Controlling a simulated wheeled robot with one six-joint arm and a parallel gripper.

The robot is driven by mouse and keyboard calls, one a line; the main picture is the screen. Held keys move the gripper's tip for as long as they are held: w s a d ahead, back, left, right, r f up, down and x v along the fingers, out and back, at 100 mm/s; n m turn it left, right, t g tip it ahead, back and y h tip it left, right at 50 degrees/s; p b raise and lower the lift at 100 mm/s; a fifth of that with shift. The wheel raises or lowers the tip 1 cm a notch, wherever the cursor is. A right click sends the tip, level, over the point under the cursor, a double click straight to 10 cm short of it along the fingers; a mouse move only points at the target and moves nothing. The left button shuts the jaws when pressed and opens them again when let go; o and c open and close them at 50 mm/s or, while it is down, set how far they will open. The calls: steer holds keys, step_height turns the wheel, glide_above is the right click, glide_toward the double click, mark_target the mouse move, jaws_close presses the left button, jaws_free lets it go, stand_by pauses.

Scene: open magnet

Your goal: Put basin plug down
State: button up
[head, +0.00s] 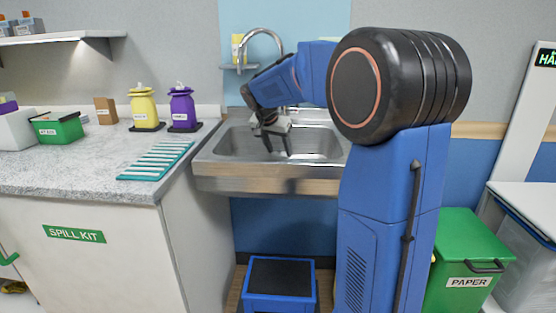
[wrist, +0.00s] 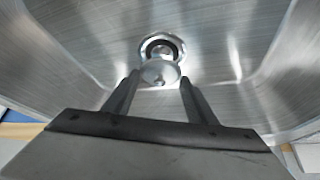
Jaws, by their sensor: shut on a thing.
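My gripper (head: 279,150) reaches down into the steel sink basin (head: 230,143) in the head view. In the wrist view my gripper (wrist: 160,88) has its fingers shut on the basin plug (wrist: 160,75), a small round metallic disc between the fingertips. The drain hole (wrist: 162,47) shows just beyond the plug, with a bright ring around it. The plug overlaps the near edge of the drain in the picture; I cannot tell how high it is above the basin floor. In the head view the plug is too small to make out.
A curved tap (head: 262,35) stands behind the basin. The counter (head: 70,175) to the left holds a teal rack (head: 156,161), a yellow bottle (head: 144,107) and a purple bottle (head: 183,108). A blue step stool (head: 280,283) stands below the sink. A green paper bin (head: 466,250) is at right.

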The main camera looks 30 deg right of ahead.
mark_target(278, 156)
steer(key=shift+f, duration=2.05)
steer(key=shift+f, duration=0.1)
steer(key=o, duration=1)
steer(key=shift+o, duration=0.2)
steer(key=v, duration=1.2)
